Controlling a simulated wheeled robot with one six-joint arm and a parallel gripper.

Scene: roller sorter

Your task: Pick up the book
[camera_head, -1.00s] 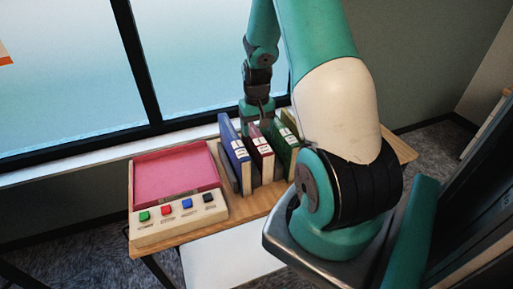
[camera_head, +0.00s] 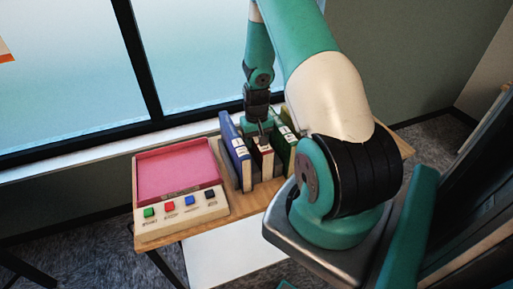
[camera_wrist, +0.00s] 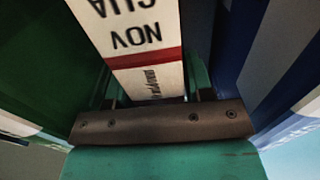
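A red book (camera_head: 263,164) stands upright between a blue book (camera_head: 237,152) and a green book (camera_head: 283,155) on the wooden table. My gripper (camera_head: 262,137) is down at the top of the red book. The green book (camera_wrist: 38,60) lies to the left there and the blue book (camera_wrist: 265,60) to the right.
A cream box (camera_head: 180,217) with a pink tray and several coloured buttons stands at the left of the table (camera_head: 247,200). A window is behind. The books stand close together, leaving little room beside the red one.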

